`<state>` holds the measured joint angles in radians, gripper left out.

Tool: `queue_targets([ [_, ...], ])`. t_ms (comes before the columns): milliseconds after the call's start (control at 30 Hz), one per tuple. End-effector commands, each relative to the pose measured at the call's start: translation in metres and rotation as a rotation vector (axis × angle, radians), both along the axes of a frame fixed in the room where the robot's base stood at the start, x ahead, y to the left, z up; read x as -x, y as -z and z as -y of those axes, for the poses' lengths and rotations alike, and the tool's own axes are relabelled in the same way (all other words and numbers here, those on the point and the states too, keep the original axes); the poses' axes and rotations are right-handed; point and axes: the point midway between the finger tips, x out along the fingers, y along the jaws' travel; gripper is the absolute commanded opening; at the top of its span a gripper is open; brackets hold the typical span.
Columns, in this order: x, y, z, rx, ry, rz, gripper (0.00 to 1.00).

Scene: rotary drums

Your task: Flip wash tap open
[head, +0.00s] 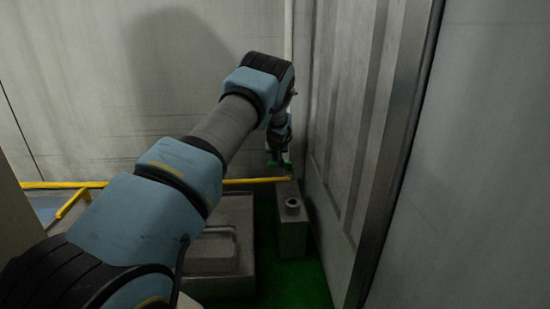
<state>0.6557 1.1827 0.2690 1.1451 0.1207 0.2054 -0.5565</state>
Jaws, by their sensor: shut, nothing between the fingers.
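My arm reaches forward and right to the back corner. My gripper (278,158) is small and dark at its end, pointing down, shut and empty. A small green piece (287,166) shows right at the fingertips; it may be the wash tap's handle, but I cannot tell whether the fingers touch it. A white vertical pipe (288,28) runs down the back wall behind my wrist, which hides its lower part. The tap's body and its position cannot be made out.
A yellow rail (245,181) runs low along the back wall. A grey block with a round fitting (292,204) stands below the gripper. A grey basin-like unit (238,215) is left of it. The ribbed grey panel (350,110) stands close on the right. Green floor (300,280) shows between.

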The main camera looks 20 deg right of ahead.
Motion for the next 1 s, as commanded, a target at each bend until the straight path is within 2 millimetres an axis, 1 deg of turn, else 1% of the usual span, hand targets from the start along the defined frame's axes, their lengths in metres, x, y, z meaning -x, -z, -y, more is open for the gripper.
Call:
queue_targets([
  [167,0.005,0.0,-0.001,0.0,0.0,0.001,0.0],
  [600,0.006,0.0,-0.001,-0.001,-0.012,0.0,0.0],
  [867,0.01,0.001,-0.001,-0.002,-0.087,0.0,0.0],
  [1000,0.015,0.002,-0.001,-0.004,-0.17,0.002,0.0],
])
